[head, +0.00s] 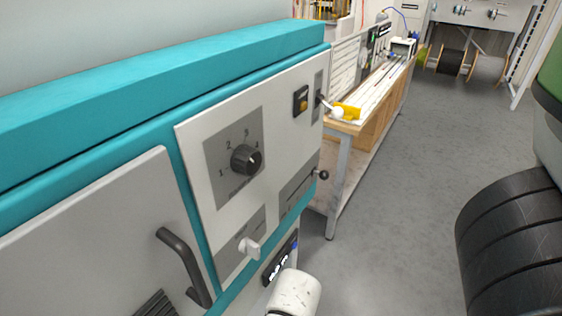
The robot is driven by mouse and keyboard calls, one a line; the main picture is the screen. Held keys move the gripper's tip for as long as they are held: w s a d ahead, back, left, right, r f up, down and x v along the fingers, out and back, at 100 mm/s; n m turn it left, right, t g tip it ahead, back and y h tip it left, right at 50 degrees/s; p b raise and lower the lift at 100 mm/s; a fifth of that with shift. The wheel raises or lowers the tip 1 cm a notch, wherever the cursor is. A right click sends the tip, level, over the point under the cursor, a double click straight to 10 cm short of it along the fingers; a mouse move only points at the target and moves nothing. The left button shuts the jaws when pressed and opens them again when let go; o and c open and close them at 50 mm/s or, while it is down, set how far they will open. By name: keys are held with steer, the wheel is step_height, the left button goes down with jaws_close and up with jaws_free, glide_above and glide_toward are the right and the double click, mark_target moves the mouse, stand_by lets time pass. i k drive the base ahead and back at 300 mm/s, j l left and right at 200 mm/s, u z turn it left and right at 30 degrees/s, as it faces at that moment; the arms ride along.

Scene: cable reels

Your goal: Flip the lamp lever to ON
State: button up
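A white panel (281,135) on a teal machine carries several controls, and I cannot read which label says lamp or ON. At its upper right, a lever (325,103) with a pale ball end (338,112) sticks out from a narrow grey plate, pointing right and slightly down. A small black box with a yellow-orange face (302,101) is left of it. My gripper is not in view; only a white rounded part, likely of my arm, shows at the bottom edge, below the panel and apart from the lever.
The panel also has a black numbered dial (246,159), a white knob (249,247) and a black ball knob (322,174) that stick out. A black handle (184,266) is at lower left. A workbench (372,97) stands behind; grey floor (405,210) is clear at right, beside a dark ribbed shape (512,235).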

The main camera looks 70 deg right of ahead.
mark_target(337, 112)
steer(key=z, duration=1.25)
